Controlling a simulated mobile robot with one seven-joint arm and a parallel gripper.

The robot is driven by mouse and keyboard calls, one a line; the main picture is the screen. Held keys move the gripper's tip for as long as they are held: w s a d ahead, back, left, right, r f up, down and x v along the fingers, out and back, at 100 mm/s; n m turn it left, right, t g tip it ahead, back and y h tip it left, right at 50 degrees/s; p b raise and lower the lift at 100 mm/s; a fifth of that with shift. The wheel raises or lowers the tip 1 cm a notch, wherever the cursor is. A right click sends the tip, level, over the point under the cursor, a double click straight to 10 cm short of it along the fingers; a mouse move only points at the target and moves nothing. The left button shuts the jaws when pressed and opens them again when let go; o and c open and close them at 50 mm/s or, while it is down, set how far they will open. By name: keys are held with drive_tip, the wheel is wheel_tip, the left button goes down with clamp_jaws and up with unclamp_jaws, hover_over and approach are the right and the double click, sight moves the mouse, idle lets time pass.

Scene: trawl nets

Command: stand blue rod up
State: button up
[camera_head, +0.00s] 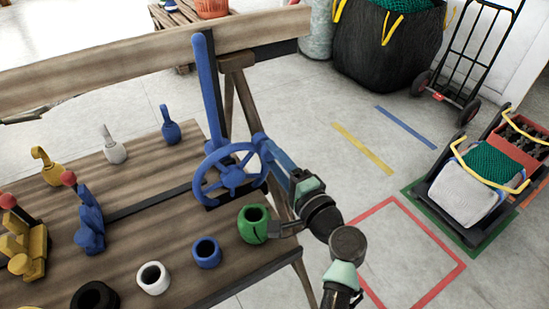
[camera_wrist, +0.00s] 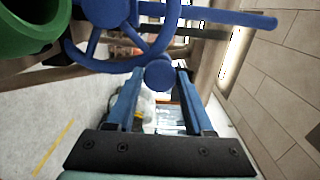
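The long blue rod (camera_head: 208,90) rises from behind the blue handwheel (camera_head: 231,173) at the bench edge, its top leaning slightly left in the head view. In the wrist view the rod (camera_wrist: 235,17) runs across the upper right. My gripper (camera_head: 262,143) is at the right rim of the wheel, apart from the rod. In the wrist view its two blue fingers are spread, with a round blue knob (camera_wrist: 158,75) between their tips and gaps beside it. Whether a finger touches the knob is unclear. The rod's lower end is partly hidden by the wheel.
A green cup (camera_head: 253,224) stands close below my gripper, with blue (camera_head: 207,252), white (camera_head: 153,278) and black (camera_head: 95,298) cups nearby. Blue (camera_head: 88,215) and yellow (camera_head: 22,240) levers stand at left. A wooden rail (camera_head: 130,60) lies behind.

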drive_tip(key=o, duration=0.4)
drive_tip(key=v, duration=1.3)
drive_tip(key=shift+d, duration=0.1)
drive_tip(key=w+a+r+n+t+h, duration=0.2)
drive_tip(key=w+r+n, duration=0.15)
drive_tip(key=r, duration=0.75)
drive_tip(key=w+a+r+n+t+h, duration=0.1)
drive_tip(key=w+r+n+t+h, duration=0.3)
drive_tip(key=r, duration=0.7)
drive_tip(key=s+a+r+n+t+h+p, duration=0.1)
drive_tip(key=s+r+t, duration=0.1)
drive_tip(key=s+r, duration=0.55)
drive_tip(key=s+r+n+t+h, duration=0.2)
drive_tip(key=s+r, duration=0.2)
drive_tip(key=r, duration=0.7)
drive_tip(key=s+a+r+n+t+h+p, duration=0.1)
drive_tip(key=s+r+t, duration=0.2)
drive_tip(key=s+r, duration=0.45)
drive_tip(key=shift+g, duration=0.3)
drive_tip(key=w+r+p, duration=0.1)
drive_tip(key=r+p, duration=0.7)
drive_tip(key=w+r+p, duration=0.1)
drive_tip(key=r+p, duration=0.3)
drive_tip(key=r, duration=0.1)
drive_tip(key=shift+w+d+p, duration=0.2)
drive_tip(key=shift+w+p, duration=0.1)
drive_tip(key=shift+w, duration=0.05)
